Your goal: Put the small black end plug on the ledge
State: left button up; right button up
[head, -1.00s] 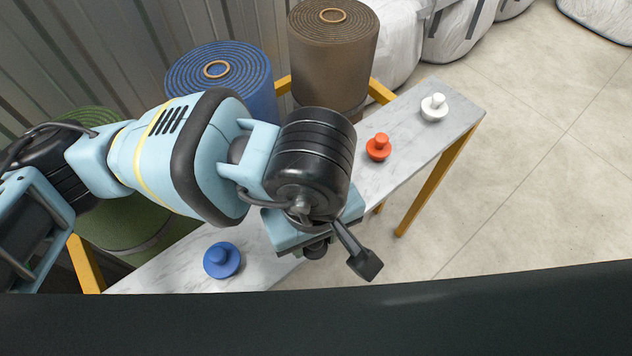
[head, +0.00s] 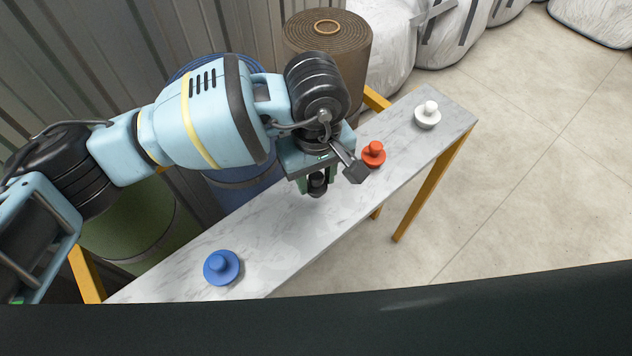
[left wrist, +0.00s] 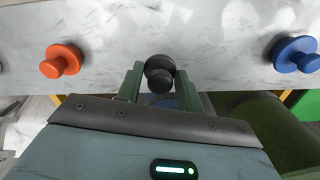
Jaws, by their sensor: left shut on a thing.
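The small black end plug (left wrist: 160,73) is between the green fingers of my left gripper (left wrist: 158,84) in the left wrist view. In the head view my left gripper (head: 317,184) is over the marble ledge (head: 290,225), shut on the black plug (head: 317,185), whose lower side is partly hidden. I cannot tell if the plug touches the ledge. The ledge also fills the upper part of the left wrist view (left wrist: 105,25). My right gripper is in neither view.
On the ledge are a blue plug (head: 221,267) at the near left, an orange-red plug (head: 373,154) right of my gripper and a white plug (head: 428,115) at the far right. Brown (head: 325,50), blue and green turf rolls stand behind. Bare marble lies between blue and orange.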

aim_at(316, 186)
pick_arm(q)
jog(key=shift+f, duration=1.45)
jog(key=shift+f, duration=0.2)
jog(key=o, duration=1)
jog(key=shift+r, duration=0.1)
notch_tip(316, 186, up, 12)
jog(key=shift+r, duration=0.1)
